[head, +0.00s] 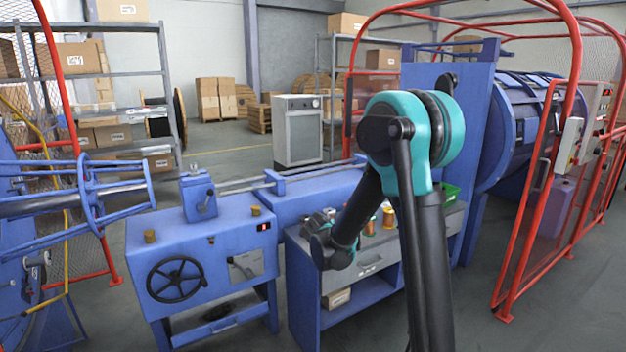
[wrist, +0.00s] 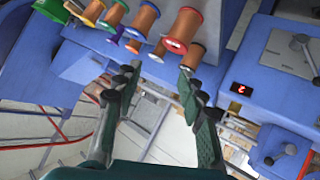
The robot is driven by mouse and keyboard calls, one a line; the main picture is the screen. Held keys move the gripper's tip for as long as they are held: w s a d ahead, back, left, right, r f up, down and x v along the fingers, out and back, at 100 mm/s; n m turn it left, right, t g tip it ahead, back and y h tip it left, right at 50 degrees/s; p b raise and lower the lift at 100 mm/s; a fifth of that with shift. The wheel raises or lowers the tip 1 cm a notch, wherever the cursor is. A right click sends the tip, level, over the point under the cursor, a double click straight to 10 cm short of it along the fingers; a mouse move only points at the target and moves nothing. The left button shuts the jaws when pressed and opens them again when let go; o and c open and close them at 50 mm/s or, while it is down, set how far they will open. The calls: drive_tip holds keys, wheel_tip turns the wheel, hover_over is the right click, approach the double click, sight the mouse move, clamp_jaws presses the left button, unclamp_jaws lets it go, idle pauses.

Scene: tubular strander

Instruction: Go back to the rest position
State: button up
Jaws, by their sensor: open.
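My gripper (wrist: 158,78) is open in the wrist view, with its two dark green fingers apart. Nothing is between the fingers. Several copper-coloured spools (wrist: 182,30) with red, orange, green, blue and purple ends stand beyond the fingertips. They appear tilted in this view. In the head view my arm is bent, with its teal elbow high and the forearm slanting down left to the workbench (head: 370,277). The gripper fingers cannot be made out clearly there. Some spools (head: 389,217) show on the bench, partly hidden by my arm.
A blue machine with a black handwheel (head: 175,279) stands left of the bench. A blue drum (head: 520,130) behind red guard frames (head: 545,170) is at the right. A green bin (head: 451,192) sits at the bench's right end. Open floor (head: 225,160) lies behind the machine.

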drive_tip(key=s+d+f+m+g, duration=0.1)
drive_tip(key=s+d+g, duration=0.1)
drive_tip(key=s+d, duration=0.55)
drive_tip(key=s+d+f+m+g, duration=0.15)
drive_tip(key=s+d, duration=0.35)
drive_tip(key=s, duration=0.5)
drive_tip(key=s+f+g+y, duration=0.1)
drive_tip(key=s+f+g, duration=0.1)
drive_tip(key=s, duration=0.7)
drive_tip(key=s+d+f+g+y, duration=0.1)
drive_tip(key=s+f+g, duration=0.1)
drive_tip(key=s, duration=0.8)
drive_tip(key=shift+s+d+f, duration=0.2)
drive_tip(key=shift+s+f, duration=0.1)
drive_tip(key=shift+f, duration=0.15)
drive_tip(key=shift+n, duration=0.25)
drive_tip(key=shift+c, duration=0.7)
drive_tip(key=shift+a, duration=0.1)
